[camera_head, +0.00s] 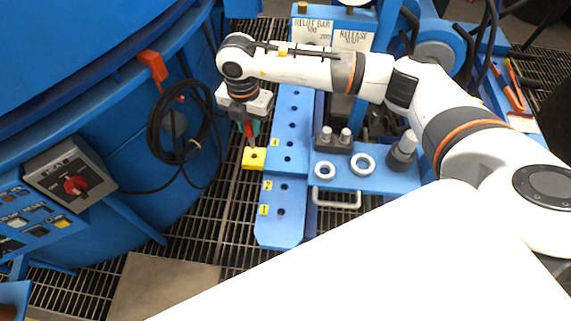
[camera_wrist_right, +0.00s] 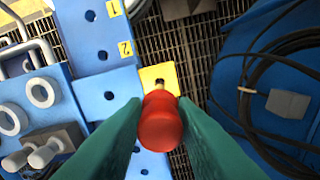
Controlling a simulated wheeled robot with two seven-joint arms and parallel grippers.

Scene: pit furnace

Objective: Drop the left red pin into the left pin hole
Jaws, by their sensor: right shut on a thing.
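My right gripper (camera_head: 250,127) is shut on the red pin (camera_head: 249,133), which hangs roughly upright below the green fingers. In the right wrist view the red pin (camera_wrist_right: 161,122) sits between the two green fingertips, its round red head facing the camera. Its narrow tip points at the yellow block (camera_wrist_right: 170,74). In the head view the yellow block (camera_head: 247,163) with a dark hole in its top lies just below the pin, against the blue bar. I cannot tell whether the tip has entered the hole. My left gripper is not in view.
The blue bar (camera_head: 283,231) has several holes and yellow number labels. Metal rings and pegs stand on a blue plate (camera_head: 377,181) to its right. A black coiled cable (camera_head: 150,128) hangs on the blue furnace wall at left. Floor grating (camera_head: 213,232) lies between.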

